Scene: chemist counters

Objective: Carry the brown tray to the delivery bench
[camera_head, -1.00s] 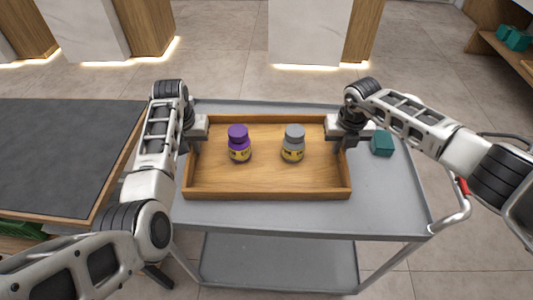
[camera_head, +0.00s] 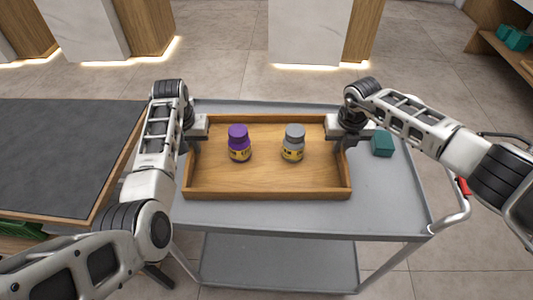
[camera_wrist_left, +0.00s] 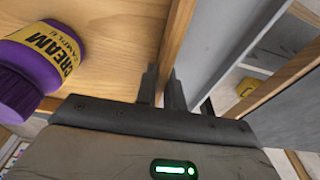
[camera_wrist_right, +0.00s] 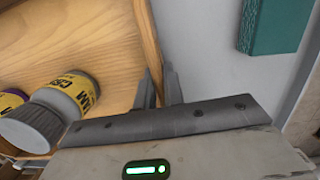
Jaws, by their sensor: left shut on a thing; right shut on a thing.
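The brown tray (camera_head: 265,187) is a wooden tray on the top of a grey cart. A purple-lidded jar (camera_head: 239,145) and a grey-lidded jar (camera_head: 293,144) stand upright inside it. My left gripper (camera_head: 192,146) is shut on the tray's left wall, which also shows between its fingers in the left wrist view (camera_wrist_left: 176,38). My right gripper (camera_head: 345,143) is shut on the right wall, also seen in the right wrist view (camera_wrist_right: 150,45). The delivery bench cannot be identified for sure; a dark-topped table (camera_head: 65,155) stands at the left.
The grey cart (camera_head: 385,205) has a lower shelf and a handle at its right. A teal box (camera_head: 382,144) sits on it, right of the tray. White and wood counters (camera_head: 305,30) stand behind, with open floor between. A wooden shelf (camera_head: 500,55) is at the far right.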

